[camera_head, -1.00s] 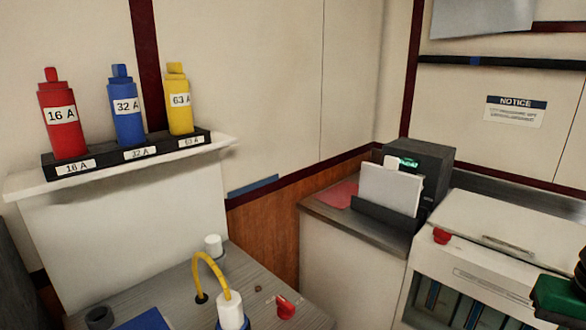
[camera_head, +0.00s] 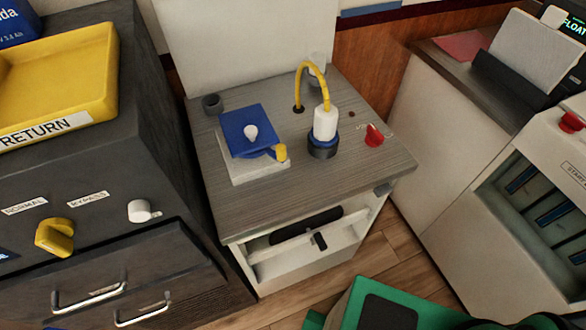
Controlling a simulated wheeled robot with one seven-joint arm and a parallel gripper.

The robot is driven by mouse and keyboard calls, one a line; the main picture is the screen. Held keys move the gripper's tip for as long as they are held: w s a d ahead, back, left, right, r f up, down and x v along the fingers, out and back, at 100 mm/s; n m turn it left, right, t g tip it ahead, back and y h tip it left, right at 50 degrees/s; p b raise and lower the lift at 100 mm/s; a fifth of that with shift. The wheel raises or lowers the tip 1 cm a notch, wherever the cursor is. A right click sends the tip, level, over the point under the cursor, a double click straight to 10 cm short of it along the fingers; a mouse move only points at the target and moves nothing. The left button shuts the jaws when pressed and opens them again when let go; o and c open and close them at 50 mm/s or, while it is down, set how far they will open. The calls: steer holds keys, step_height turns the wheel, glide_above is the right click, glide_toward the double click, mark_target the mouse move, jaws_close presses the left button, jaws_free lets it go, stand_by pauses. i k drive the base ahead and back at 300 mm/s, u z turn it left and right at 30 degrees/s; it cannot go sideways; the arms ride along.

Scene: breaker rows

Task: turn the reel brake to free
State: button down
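No label in the camera_head view reads as reel brake, so I cannot tell for certain which control it is. A red knob (camera_head: 373,136) sits on the grey-topped cabinet (camera_head: 325,190), right of a white plug (camera_head: 325,123) with a yellow cable; faint marks beside it are too small to read. Another red knob (camera_head: 572,122) is on the white machine at the right. A yellow knob (camera_head: 55,238) sits by NORMAL and BYPASS labels on the dark cabinet, with a white knob (camera_head: 143,210) to its right. My gripper fingers are not visible.
A blue square plate (camera_head: 246,128) with a white knob lies on the grey top. A yellow RETURN tray (camera_head: 60,75) stands on the dark cabinet (camera_head: 160,120). A green and black body (camera_head: 400,305) fills the bottom right. Wooden floor shows between the cabinets.

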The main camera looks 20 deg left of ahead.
mark_target(383, 189)
steer(key=k, duration=1.65)
steer(key=u, duration=0.4)
steer(key=i, duration=0.8)
steer(key=z, duration=0.1)
